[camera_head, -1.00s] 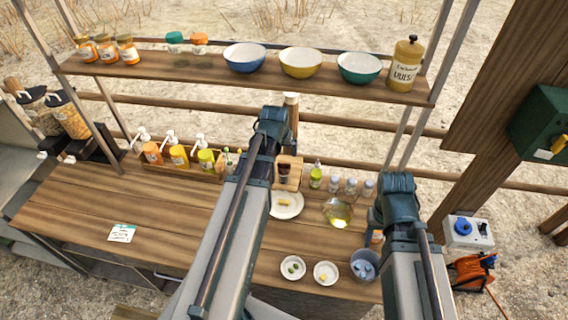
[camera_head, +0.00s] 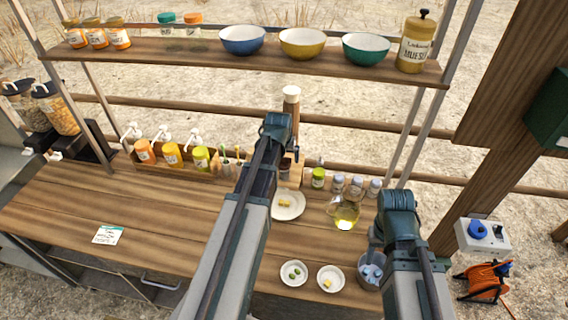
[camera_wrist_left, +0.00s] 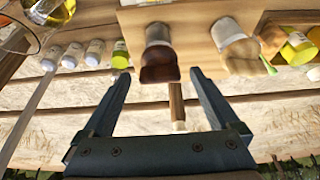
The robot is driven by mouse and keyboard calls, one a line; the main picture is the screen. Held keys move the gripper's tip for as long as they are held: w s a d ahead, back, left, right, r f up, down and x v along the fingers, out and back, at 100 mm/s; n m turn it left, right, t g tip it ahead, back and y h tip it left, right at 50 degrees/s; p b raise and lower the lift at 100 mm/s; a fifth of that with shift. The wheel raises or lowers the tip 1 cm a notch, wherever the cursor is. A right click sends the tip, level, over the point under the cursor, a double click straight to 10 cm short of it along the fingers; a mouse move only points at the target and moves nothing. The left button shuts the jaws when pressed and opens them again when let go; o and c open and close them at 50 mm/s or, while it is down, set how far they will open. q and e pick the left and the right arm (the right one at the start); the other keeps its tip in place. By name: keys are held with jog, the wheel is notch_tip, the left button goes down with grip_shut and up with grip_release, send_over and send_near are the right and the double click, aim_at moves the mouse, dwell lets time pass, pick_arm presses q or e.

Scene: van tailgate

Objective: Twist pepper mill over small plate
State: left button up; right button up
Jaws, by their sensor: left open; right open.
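In the left wrist view, which is upside down, a dark brown-topped mill with a grey collar (camera_wrist_left: 160,70), seemingly the pepper mill, stands at a wooden holder (camera_wrist_left: 190,22). A pale-topped one (camera_wrist_left: 238,50) is beside it. My left gripper (camera_wrist_left: 153,76) is open, its fingers apart on either side of the dark mill in that picture; contact is not visible. In the head view my left gripper (camera_head: 278,132) partly hides the holder. A white plate (camera_head: 289,207) with yellow food lies in front. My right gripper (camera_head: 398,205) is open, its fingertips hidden.
Two small white dishes (camera_head: 294,281) (camera_head: 330,287) hold food at the counter front. An oil flask (camera_head: 344,219), several small jars (camera_head: 318,179) and a grey bucket (camera_head: 368,272) are to the right. A shelf (camera_head: 205,62) spans above. The counter's left half (camera_head: 130,200) is mostly clear.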

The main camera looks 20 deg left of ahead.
pick_arm(q)
jog(key=c, duration=1.4)
jog(key=shift+m, duration=0.3)
jog(key=m+h, duration=0.1)
jog(key=m, duration=0.3)
jog(key=shift+w+a+h, duration=0.1)
jog(key=shift+a+h, duration=0.1)
jog(key=shift+h, duration=0.2)
jog(key=m+h, duration=0.1)
jog(key=m, duration=0.1)
jog(key=m+h, duration=0.1)
jog(key=m, duration=0.2)
jog(key=shift+w+a+g, duration=0.1)
jog(key=shift+g, duration=0.2)
jog(key=m+g, duration=0.1)
jog(key=m, duration=0.2)
jog(key=m+h, duration=0.1)
jog(key=m, duration=0.1)
jog(key=shift+w+a+m+g, duration=0.1)
jog(key=shift+m+g, duration=0.3)
jog(key=shift+m+g+h, duration=0.4)
jog(key=shift+m+g, duration=0.4)
jog(key=shift+m, duration=1.3)
